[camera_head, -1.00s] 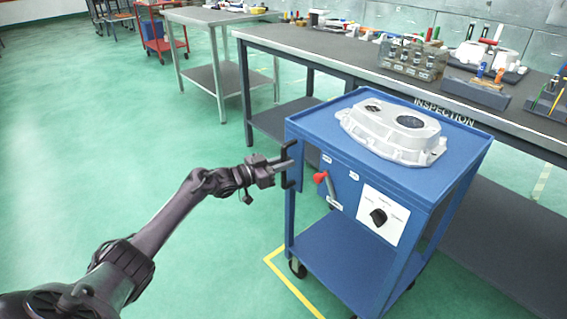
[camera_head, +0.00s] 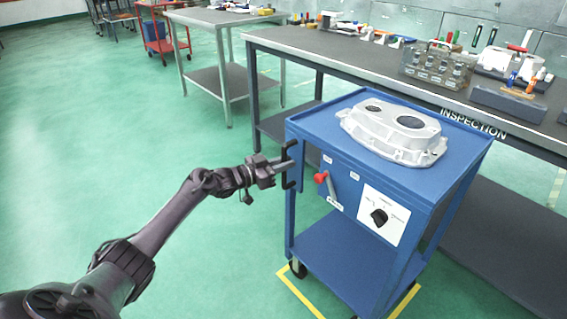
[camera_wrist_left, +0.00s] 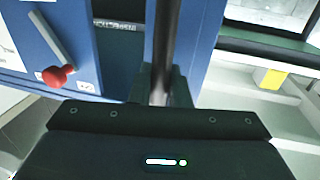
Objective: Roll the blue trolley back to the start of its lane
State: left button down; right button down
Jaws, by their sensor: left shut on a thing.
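The blue trolley (camera_head: 352,252) stands upright on its casters in front of the inspection bench, and part of it shows in the left wrist view (camera_wrist_left: 188,45). A silver casting (camera_head: 393,132) lies on its top. A black upright handle (camera_head: 289,165) is on its left corner. My left gripper (camera_head: 289,164) is shut on this handle, and the bar also rises between the fingers in the left wrist view (camera_wrist_left: 160,85). The trolley's front panel has a red-knobbed lever (camera_head: 321,178) and a black dial (camera_head: 379,217). My right gripper is not in view.
Yellow floor lines (camera_head: 300,294) show below the trolley. The inspection bench (camera_head: 345,60) with tools and bins runs close behind it. Another bench (camera_head: 215,17) and a red cart (camera_head: 163,45) stand farther back. The green floor at left is clear.

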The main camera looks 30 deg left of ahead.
pick_arm(q)
jog(key=c, duration=1.4)
grip_release()
jog(key=shift+w+a, duration=0.15)
jog(key=shift+a, duration=0.15)
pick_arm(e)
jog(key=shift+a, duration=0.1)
pick_arm(q)
jog(key=shift+s, duration=0.25)
jog(key=p+v, duration=0.1)
jog(key=v, duration=0.6)
jog(key=shift+s, duration=0.2)
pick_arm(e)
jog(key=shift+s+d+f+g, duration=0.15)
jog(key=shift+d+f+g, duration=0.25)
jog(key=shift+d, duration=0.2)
pick_arm(q)
jog(key=shift+a, duration=0.15)
